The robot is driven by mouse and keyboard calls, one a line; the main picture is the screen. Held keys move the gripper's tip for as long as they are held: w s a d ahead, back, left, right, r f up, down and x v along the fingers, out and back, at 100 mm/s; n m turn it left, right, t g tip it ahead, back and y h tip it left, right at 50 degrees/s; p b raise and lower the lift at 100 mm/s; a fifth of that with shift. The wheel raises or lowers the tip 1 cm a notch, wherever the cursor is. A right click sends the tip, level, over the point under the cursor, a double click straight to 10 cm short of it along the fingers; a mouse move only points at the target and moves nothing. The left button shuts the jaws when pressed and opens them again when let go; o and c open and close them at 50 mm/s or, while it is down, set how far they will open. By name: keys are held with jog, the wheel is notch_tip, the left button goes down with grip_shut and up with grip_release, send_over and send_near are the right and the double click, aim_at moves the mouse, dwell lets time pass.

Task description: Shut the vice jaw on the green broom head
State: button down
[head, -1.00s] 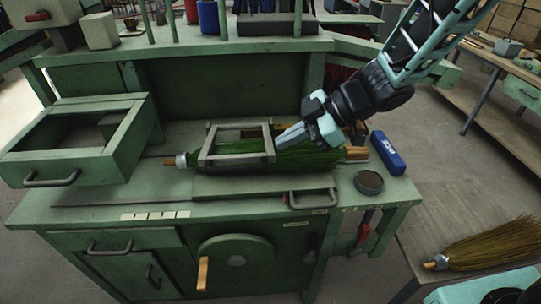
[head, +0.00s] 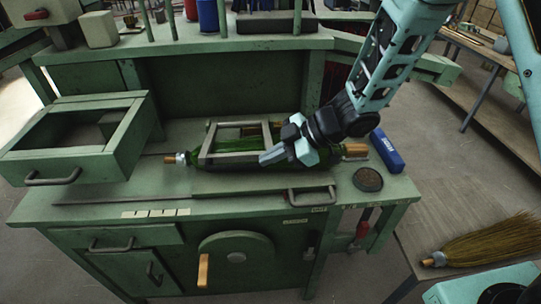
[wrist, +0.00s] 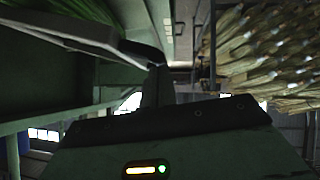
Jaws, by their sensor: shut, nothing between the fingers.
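The green broom head (head: 235,143) lies along the top of the green workbench, with a pale collar at its left end and a wooden piece at its right. A grey rectangular frame (head: 206,148), apparently the vice jaw, lies around or over its left half; I cannot tell whether it presses on it. My gripper (head: 264,158) is shut and empty, its fingertips at the frame's front right corner; contact is unclear. My gripper and wrist hide the broom head's right part. In the wrist view a dark finger (wrist: 155,88) shows, but the broom head is not clear.
An open drawer-like box (head: 75,150) stands at left. A looped handle (head: 310,196) is at the bench's front edge. A blue box (head: 387,150) and round tin (head: 368,179) sit at right. A straw broom (head: 490,243) lies on the lower right table.

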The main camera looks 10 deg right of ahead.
notch_tip(320, 180, down, 11)
jog(key=s+b, duration=0.2)
jog(key=b, duration=0.8)
jog(key=shift+s+r+t, duration=0.2)
jog(key=shift+t, duration=0.2)
jog(key=shift+r, duration=0.2)
